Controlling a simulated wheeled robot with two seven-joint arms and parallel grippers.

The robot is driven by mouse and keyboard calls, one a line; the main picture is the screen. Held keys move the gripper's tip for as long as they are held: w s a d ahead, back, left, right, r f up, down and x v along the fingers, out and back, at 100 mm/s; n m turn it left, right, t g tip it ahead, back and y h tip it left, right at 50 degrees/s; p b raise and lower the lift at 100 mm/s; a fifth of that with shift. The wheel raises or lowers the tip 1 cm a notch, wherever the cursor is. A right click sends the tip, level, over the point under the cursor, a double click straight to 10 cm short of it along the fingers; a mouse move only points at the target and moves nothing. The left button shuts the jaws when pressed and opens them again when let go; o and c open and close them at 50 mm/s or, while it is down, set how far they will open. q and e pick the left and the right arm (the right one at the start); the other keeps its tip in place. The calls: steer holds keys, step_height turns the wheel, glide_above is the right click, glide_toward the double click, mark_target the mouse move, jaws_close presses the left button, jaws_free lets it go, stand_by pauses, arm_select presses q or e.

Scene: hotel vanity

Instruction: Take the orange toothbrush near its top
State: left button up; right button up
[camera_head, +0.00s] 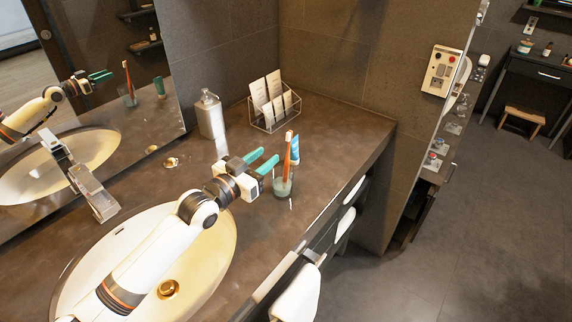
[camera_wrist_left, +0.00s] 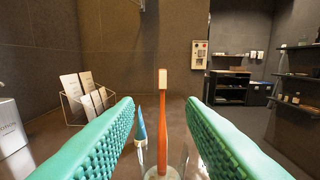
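The orange toothbrush (camera_head: 287,152) stands upright, leaning slightly, in a small clear cup (camera_head: 283,187) on the dark vanity counter. The fingers do not appear to touch either one. My right gripper is not in view.
A wire rack with cards (camera_head: 272,104) and a metal dispenser bottle (camera_head: 210,114) stand behind on the counter. The sink (camera_head: 215,262) and faucet (camera_head: 88,185) lie at the left. White towels (camera_head: 297,296) hang below the counter's front edge. Counter right of the cup is clear.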

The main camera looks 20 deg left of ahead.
mark_target(287, 138)
arm_select(q)
steer(key=x, duration=0.1)
steer(key=p+x, duration=0.1)
steer(key=x, duration=0.3)
steer(key=shift+d+r, duration=0.3)
steer(key=shift+r, duration=0.05)
steer(key=shift+w+d+p, duration=0.1)
steer(key=shift+w+p, duration=0.25)
steer(key=shift+w, duration=0.3)
steer(key=p+x, duration=0.1)
steer(key=x, duration=0.3)
steer(key=shift+w+d+r, duration=0.1)
steer(key=shift+d, duration=0.05)
steer(key=shift+w, duration=0.25)
steer(key=shift+c, duration=0.4)
jaws_close()
